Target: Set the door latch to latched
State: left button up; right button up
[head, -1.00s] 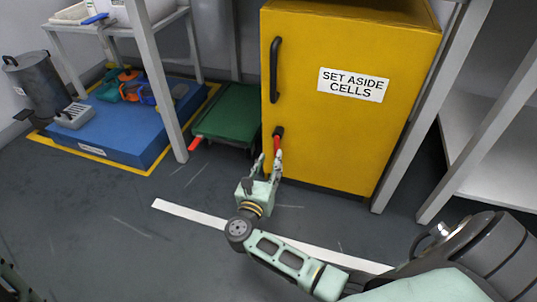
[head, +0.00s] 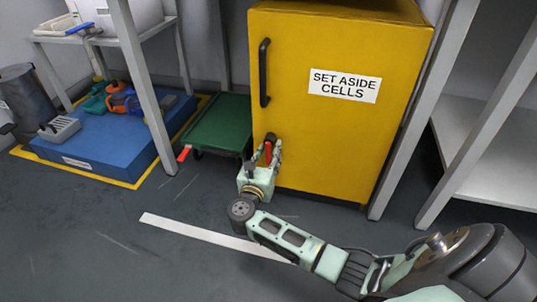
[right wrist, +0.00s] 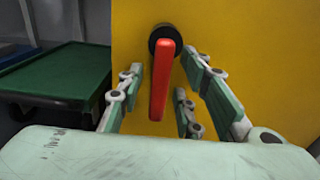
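The yellow cabinet (head: 325,130) has a door with a black handle (head: 264,72) and a "SET ASIDE CELLS" label. The door latch (head: 268,152) is a red lever on a black round hub, low on the door's left side. In the right wrist view the red lever (right wrist: 161,80) hangs down from its hub, slightly tilted. My right gripper (head: 264,155) is at the latch. In the right wrist view its fingers (right wrist: 160,92) are spread on both sides of the lever, with gaps visible. My left gripper is not in view.
A green cart (head: 220,125) with a red-tipped part stands left of the cabinet; it also shows in the right wrist view (right wrist: 60,75). A grey shelf post (head: 415,110) stands close on the right. A blue platform (head: 110,150) is at the left. The floor in front is clear.

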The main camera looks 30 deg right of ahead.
jog(key=c, duration=0.7)
grip_shut()
jog(key=shift+a, duration=0.1)
